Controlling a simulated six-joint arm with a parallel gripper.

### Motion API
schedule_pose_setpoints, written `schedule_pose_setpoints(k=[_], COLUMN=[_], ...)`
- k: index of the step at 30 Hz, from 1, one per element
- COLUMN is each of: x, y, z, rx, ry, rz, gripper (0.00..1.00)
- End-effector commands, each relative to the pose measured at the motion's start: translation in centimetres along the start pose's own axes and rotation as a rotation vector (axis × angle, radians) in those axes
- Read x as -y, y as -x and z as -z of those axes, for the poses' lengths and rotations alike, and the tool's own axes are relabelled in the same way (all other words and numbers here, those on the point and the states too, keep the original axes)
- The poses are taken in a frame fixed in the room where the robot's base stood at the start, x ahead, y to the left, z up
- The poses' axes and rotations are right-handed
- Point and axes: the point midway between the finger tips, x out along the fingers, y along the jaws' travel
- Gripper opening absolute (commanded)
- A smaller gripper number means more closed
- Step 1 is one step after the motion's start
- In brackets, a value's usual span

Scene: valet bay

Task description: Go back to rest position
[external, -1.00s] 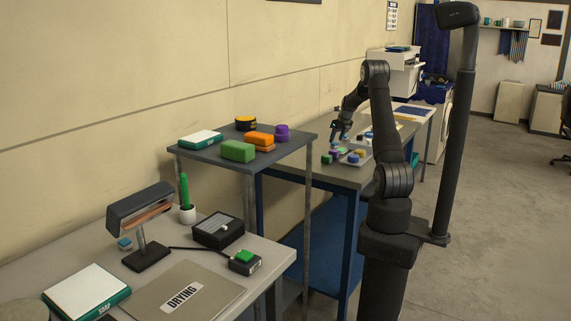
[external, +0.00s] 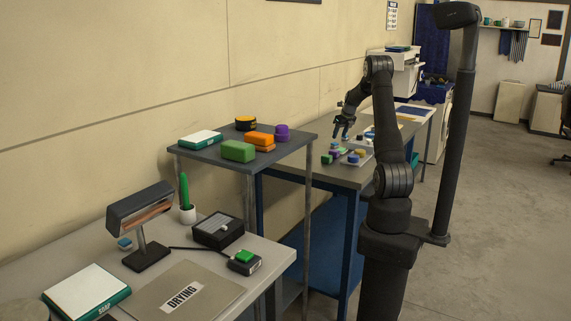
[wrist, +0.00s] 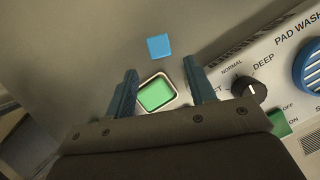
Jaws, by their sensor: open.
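My gripper (external: 343,130) hangs from my bent arm above the far grey bench in the external view, pointing down. In the wrist view my gripper (wrist: 159,68) has its two blue-grey fingers spread apart with nothing held between them. A green square with a pale rim (wrist: 156,94) shows between the fingers, below them. A small blue square (wrist: 160,46) lies just beyond the fingertips.
A "PAD WASH" panel with a black knob (wrist: 249,91) is at the right of the wrist view. A tray (external: 366,157) of small coloured items stands on the far bench. A raised shelf (external: 209,153) and a near table (external: 266,276) are left of my arm.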

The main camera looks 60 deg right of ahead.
Motion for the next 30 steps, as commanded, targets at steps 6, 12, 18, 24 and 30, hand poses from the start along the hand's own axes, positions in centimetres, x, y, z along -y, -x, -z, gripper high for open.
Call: schedule_pose_setpoints(k=[6,12,18,24,30], x=[-0.1,0.0,1.3,3.1,5.0], y=[-4.6,-3.2,0.2,3.2,6.2], z=[0.0,-1.1,-0.4,1.5,3.4], rx=[-0.002,0.005,0.002,0.002,0.002], ry=[0.001,0.001,-0.003,-0.003,-0.003], rz=[-0.001,0.002,0.002,0.002,0.002], gripper=[0.50,0.50,0.50,0.50,0.50])
